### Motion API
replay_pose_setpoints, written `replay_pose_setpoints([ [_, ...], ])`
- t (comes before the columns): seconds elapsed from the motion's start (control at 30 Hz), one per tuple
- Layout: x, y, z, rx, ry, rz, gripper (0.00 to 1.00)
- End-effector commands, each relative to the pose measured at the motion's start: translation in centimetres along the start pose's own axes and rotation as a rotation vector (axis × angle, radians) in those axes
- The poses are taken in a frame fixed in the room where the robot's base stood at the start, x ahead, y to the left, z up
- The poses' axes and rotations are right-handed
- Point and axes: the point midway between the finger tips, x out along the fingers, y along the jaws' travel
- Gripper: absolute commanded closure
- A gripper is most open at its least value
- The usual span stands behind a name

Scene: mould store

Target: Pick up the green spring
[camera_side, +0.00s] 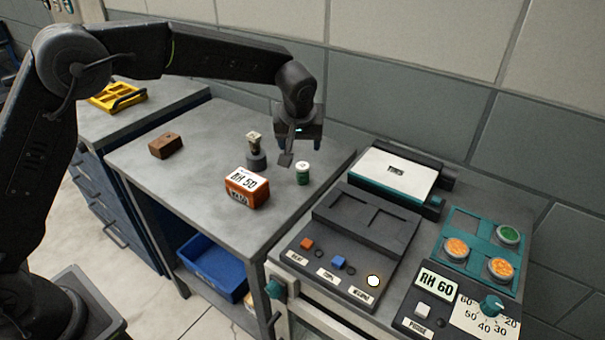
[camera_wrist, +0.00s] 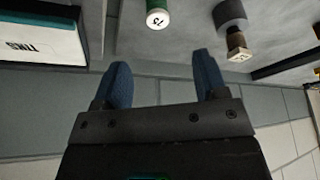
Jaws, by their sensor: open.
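The green spring appears to be the small green cylinder with a white top (camera_side: 303,173) on the grey table, right of the orange box. In the wrist view the green cylinder (camera_wrist: 157,14) stands at the top edge, partly cut off, with a mark on its white top. My gripper (camera_side: 298,150) is above the table, near the cylinder and toward the back wall. In the wrist view my gripper's two blue fingers (camera_wrist: 164,80) are apart with nothing between them. The cylinder lies beyond the fingertips, between their lines and not touching them.
A grey cylinder with a brown, pale-topped piece (camera_side: 254,142) stands left of the green one. An orange box marked RH 50 (camera_side: 246,188) and a brown block (camera_side: 165,145) are also on the table (camera_side: 205,205). A machine with buttons (camera_side: 350,245) stands right.

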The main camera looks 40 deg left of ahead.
Motion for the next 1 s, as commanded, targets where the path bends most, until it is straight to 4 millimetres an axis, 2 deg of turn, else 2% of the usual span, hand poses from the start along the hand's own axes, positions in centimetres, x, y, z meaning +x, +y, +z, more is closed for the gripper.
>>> replay_pose_setpoints([
  [0.4, 7.0, 0.0, 0.0, -0.001, -0.002, -0.004, 0.34],
  [0.67, 9.0, 0.1, 0.0, -0.002, -0.001, -0.002, 0.34],
  [1.0, 13.4, 0.4, 0.1, -0.001, 0.0, -0.001, 0.34],
])
